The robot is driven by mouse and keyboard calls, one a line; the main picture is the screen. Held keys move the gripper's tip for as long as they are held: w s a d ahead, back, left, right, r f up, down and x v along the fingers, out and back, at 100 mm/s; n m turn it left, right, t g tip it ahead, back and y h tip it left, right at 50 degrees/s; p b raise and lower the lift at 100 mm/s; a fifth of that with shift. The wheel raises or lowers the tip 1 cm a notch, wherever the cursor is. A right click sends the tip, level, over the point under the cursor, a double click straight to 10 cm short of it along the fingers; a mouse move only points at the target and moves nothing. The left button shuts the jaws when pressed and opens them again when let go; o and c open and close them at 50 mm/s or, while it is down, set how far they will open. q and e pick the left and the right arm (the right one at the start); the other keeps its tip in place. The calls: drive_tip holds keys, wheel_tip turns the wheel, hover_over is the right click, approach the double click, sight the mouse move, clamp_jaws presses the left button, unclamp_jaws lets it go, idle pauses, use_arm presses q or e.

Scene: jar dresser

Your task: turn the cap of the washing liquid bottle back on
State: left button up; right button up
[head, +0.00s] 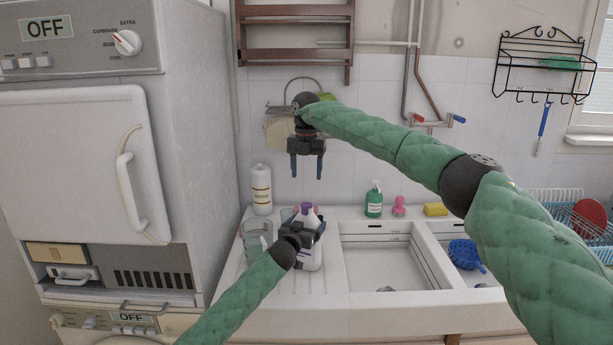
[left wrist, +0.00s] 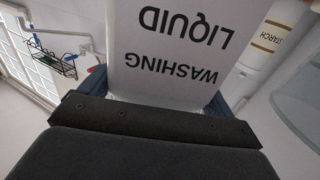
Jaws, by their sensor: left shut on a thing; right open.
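The washing liquid bottle (head: 312,258) is white and stands on the drainboard left of the sink, with a purple cap (head: 306,207) on or at its top; I cannot tell whether it is screwed on. My left gripper (head: 306,232) is shut on the bottle's body and hides part of it. In the left wrist view the bottle's label (left wrist: 180,45) reads upside down, close between the fingers. My right gripper (head: 307,168) is open and empty, pointing down above the bottle and apart from the cap.
A white starch bottle (head: 261,190) stands behind left, and a clear glass container (head: 257,240) stands left of the bottle. A green soap bottle (head: 374,202), a pink item (head: 399,207) and a yellow sponge (head: 436,209) line the back ledge. The sink (head: 385,262) is at the right.

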use_arm(q)
drive_tip(key=o, duration=1.6)
drive_tip(key=shift+o, duration=0.2)
drive_tip(key=shift+f, duration=0.1)
use_arm(e)
drive_tip(key=shift+f, duration=0.1)
use_arm(q)
drive_tip(key=shift+s+a, duration=0.15)
drive_tip(key=shift+s, duration=0.15)
use_arm(e)
wheel_tip(320, 180, down, 2)
drive_tip(key=shift+f+b, duration=0.2)
drive_tip(key=shift+b, duration=1.05)
use_arm(q)
drive_tip(key=v, duration=0.7)
use_arm(e)
drive_tip(key=shift+f, duration=0.1)
